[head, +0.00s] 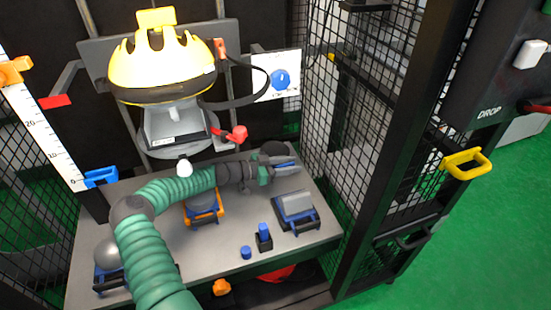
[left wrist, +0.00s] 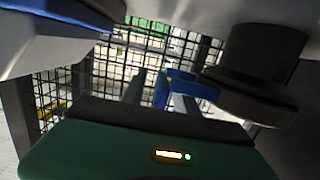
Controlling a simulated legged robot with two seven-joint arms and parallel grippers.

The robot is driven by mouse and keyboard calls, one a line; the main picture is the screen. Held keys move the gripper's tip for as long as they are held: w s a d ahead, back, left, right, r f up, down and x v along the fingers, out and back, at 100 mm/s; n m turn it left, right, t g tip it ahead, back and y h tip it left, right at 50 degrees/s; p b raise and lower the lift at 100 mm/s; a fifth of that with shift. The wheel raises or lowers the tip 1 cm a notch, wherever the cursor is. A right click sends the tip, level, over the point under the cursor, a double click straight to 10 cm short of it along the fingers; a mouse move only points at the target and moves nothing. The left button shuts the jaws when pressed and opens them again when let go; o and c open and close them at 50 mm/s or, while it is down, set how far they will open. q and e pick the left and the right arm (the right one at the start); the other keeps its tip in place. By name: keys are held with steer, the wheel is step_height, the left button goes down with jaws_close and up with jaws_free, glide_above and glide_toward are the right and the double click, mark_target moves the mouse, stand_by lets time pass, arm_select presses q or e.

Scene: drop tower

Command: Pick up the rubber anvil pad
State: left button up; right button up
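A black round piece (head: 272,148) stands at the back right of the grey bench, just behind my left gripper; it looks like the rubber anvil pad. In the left wrist view, which is upside down, it shows as a black stepped disc (left wrist: 257,75) with a blue handle (left wrist: 172,88) at its side. My left gripper (head: 287,165) reaches across the bench to this handle. In the left wrist view its two grey fingers (left wrist: 163,95) stand apart, with the blue handle between them and a gap on one side. My right gripper is not in view.
A grey block with a blue handle (head: 295,207) stands in front of my left gripper. An orange-framed piece (head: 203,208), a small blue-topped black holder (head: 264,238) and a grey dome (head: 107,253) are on the bench. A yellow helmet (head: 165,68) hangs above. Mesh walls enclose the sides.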

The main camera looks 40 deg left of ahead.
arm_select(q)
steer(key=shift+w, duration=0.3)
steer(key=shift+d, duration=0.25)
steer(key=c, duration=0.4)
steer(key=shift+a, duration=0.1)
jaws_close()
stand_by(0.5)
